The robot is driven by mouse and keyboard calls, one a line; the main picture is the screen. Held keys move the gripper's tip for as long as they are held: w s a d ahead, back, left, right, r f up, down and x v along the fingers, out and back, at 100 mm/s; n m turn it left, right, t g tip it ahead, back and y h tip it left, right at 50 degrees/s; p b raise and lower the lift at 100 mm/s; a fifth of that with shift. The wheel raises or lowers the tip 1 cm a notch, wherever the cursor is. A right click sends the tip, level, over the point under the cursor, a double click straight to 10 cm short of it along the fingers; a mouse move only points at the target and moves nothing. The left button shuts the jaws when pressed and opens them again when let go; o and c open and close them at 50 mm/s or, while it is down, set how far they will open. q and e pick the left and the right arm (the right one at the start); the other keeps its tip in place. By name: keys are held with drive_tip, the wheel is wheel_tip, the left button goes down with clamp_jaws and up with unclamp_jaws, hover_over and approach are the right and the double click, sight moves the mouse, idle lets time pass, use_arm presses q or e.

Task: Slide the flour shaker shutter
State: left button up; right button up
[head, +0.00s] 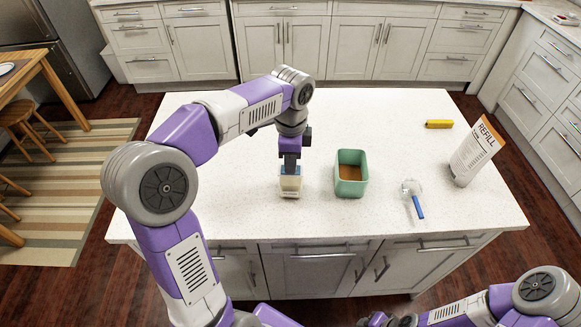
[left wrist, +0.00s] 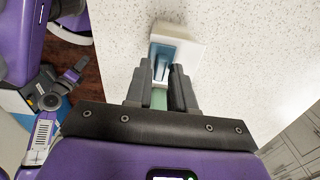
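The flour shaker (head: 291,185) is a small, pale, boxy container with a label and a bluish top. It stands upright near the front middle of the white counter. My left gripper (head: 290,168) points down at its top. In the left wrist view, the shaker (left wrist: 193,28) shows a white rim around a blue recessed part (left wrist: 180,50). My left fingers (left wrist: 162,68) are apart at that blue part; whether they touch it I cannot tell. The shutter's exact position is partly hidden by the fingers. My right gripper (head: 383,320) is low at the bottom edge, its fingers unclear.
A green open tub (head: 350,187) with brown contents stands just right of the shaker. Farther right are a clear scoop with a blue handle (head: 418,207), a REFILL bag (head: 473,155) and a yellow object (head: 439,124). The counter (head: 220,205) left of the shaker is clear.

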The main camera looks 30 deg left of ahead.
use_arm(q)
drive_tip(key=shift+f, duration=0.45)
drive_tip(key=shift+r+p, duration=0.3)
drive_tip(key=shift+r, duration=0.05)
drive_tip(key=c, duration=0.3)
drive_tip(key=shift+c, duration=0.2)
drive_tip(key=shift+w+a+p, duration=0.1)
drive_tip(key=shift+w+p, duration=0.15)
drive_tip(key=shift+p, duration=0.05)
drive_tip(key=shift+w+a+p, duration=0.15)
drive_tip(key=shift+w+p, duration=0.15)
drive_tip(key=shift+w+a+p, duration=0.25)
drive_tip(key=shift+w+p, duration=0.25)
drive_tip(key=shift+w+a+p, duration=0.25)
drive_tip(key=shift+w+p, duration=0.2)
